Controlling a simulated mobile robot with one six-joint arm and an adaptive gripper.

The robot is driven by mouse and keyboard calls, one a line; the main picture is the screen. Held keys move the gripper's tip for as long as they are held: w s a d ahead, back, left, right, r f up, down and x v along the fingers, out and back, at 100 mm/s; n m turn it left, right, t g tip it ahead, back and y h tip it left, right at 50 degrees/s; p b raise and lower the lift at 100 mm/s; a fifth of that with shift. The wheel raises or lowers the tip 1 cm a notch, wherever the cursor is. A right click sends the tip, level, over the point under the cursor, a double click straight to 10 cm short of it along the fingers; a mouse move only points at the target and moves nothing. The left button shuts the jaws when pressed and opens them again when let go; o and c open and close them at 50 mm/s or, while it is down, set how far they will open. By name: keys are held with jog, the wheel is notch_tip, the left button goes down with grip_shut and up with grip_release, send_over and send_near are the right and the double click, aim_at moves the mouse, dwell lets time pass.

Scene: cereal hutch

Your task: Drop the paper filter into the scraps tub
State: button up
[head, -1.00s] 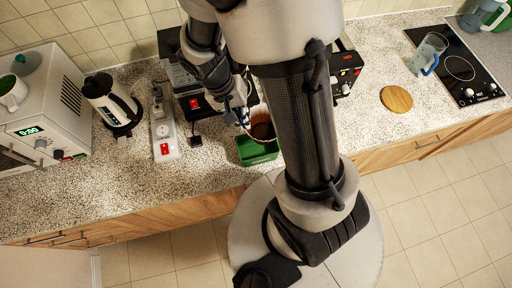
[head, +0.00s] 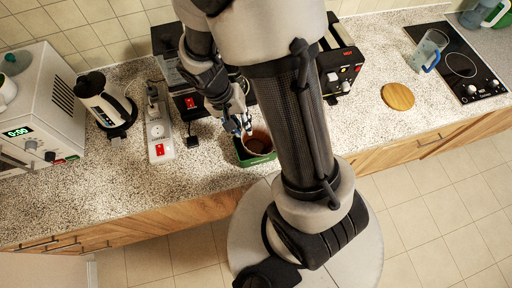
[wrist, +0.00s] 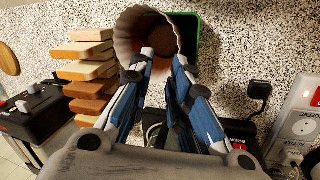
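The paper filter (wrist: 124,40) is a pale, pleated cup with brown grounds inside. In the wrist view it is at the top centre, its mouth facing the camera. My gripper (wrist: 164,58) has its two blue-and-white fingers closed in on the filter's near side, with a narrow gap between the tips; the exact contact is partly hidden. The scraps tub (wrist: 187,30) is green and lies behind the filter. In the head view the filter (head: 259,141) is over the tub (head: 240,156), overlapping its opening, and my gripper (head: 241,126) is at its upper left. How deep the filter sits is hidden.
A stack of bread slices (wrist: 90,72) is left of the filter in the wrist view. A power strip (head: 158,130), a kettle (head: 106,100) and a white oven (head: 40,105) stand left. A wooden disc (head: 397,96) and a hob (head: 462,70) are right.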

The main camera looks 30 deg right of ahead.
jog(key=shift+o, duration=0.8)
jog(key=v, duration=1.2)
jog(key=s+a+n+t+y+b, duration=0.1)
jog(key=s+n+t+b, duration=0.5)
jog(key=s+b, duration=0.6)
jog(key=shift+f+y+b, duration=0.3)
jog(key=shift+f+y, duration=0.05)
jog(key=shift+y, duration=0.55)
